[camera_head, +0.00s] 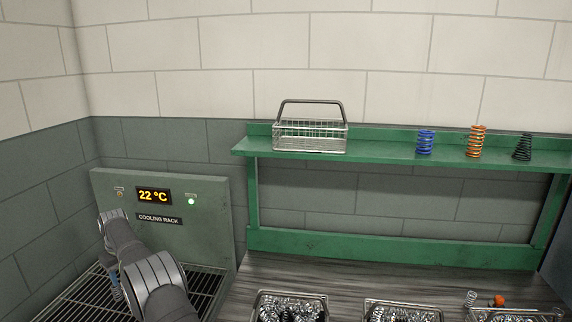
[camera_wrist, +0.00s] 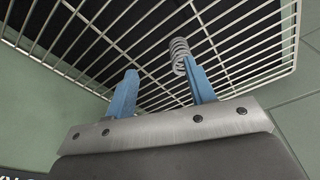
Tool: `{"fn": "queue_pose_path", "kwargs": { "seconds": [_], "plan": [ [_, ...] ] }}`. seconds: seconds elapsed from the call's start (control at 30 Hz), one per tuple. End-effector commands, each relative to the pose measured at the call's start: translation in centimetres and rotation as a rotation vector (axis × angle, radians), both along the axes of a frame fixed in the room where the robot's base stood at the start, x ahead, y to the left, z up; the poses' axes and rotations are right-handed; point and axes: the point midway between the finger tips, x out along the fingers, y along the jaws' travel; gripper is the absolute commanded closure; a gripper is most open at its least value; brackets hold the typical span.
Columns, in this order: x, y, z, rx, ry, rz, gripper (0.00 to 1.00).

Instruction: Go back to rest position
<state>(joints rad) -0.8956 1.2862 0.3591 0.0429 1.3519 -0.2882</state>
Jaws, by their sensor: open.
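My gripper (camera_wrist: 160,68) is open, with its two blue fingers apart over the wire grid of the cooling rack (camera_wrist: 236,30). A grey metal coil spring (camera_wrist: 179,48) is at the right fingertip in the wrist view, partly behind it. I cannot tell whether they touch. Nothing shows between the fingers. In the head view my arm reaches over the cooling rack (camera_head: 205,288) at the lower left, and a bit of blue finger (camera_head: 115,287) shows beside it.
The cooling rack's panel (camera_head: 210,220) reads 22 °C with a green light. A green shelf (camera_head: 390,157) holds a wire basket (camera_head: 310,138) and blue, orange and black springs. Metal trays (camera_head: 290,296), a small spring (camera_head: 470,298) and an orange item (camera_head: 499,300) are on the bench.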

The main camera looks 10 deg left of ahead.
Motion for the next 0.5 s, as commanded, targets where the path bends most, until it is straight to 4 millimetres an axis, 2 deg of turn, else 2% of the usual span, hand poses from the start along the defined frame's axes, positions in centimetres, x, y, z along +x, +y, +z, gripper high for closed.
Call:
{"fn": "queue_pose_path", "kwargs": {
  "seconds": [0.5],
  "plan": [
    [3.2,-7.7,4.9,0.000,0.000,-0.004,0.50]
  ]
}}
